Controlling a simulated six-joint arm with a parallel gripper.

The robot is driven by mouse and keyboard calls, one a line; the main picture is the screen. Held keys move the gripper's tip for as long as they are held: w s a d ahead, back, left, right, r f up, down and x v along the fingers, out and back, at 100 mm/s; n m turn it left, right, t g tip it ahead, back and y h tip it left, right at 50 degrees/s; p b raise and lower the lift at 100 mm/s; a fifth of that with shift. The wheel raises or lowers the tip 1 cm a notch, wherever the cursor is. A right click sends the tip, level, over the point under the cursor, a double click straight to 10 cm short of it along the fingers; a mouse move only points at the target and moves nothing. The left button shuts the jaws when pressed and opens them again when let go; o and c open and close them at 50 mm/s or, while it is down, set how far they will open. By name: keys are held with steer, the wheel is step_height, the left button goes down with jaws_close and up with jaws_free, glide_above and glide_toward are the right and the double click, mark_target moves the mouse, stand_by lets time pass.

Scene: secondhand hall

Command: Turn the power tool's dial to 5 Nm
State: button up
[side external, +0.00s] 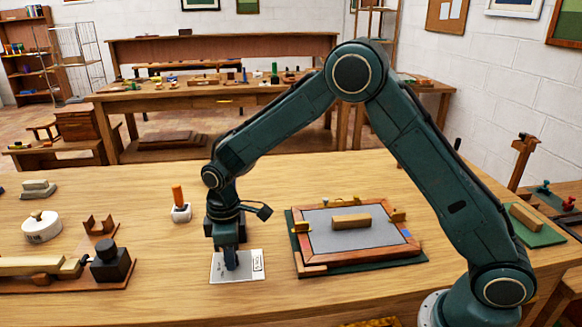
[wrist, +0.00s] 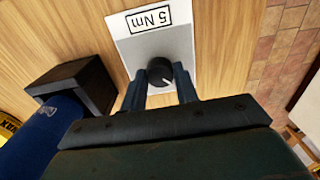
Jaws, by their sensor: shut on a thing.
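A pale plate (side external: 255,274) lies on the wooden table in the side view, with a framed label at its right end. A round black dial (wrist: 160,68) with a short white pointer mark sits on the plate. The mark points toward the lower right of the wrist picture. My gripper (wrist: 159,80) is shut on the dial, one finger on each side. In the side view my gripper (side external: 231,262) points down onto the plate and hides the dial.
A framed grey board (side external: 335,235) with a wooden block lies to the right. A white holder (side external: 181,212) with an orange handle stands behind-left. A black block (side external: 110,262) on a wooden base stands left. In the wrist view a black box (wrist: 88,83) and a blue rounded thing (wrist: 45,135) are close left.

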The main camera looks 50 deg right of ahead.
steer(key=o, duration=1)
steer(key=shift+r, duration=0.1)
step_height(320, 180, up, 14)
steer(key=shift+f, duration=0.15)
stand_by(0.3)
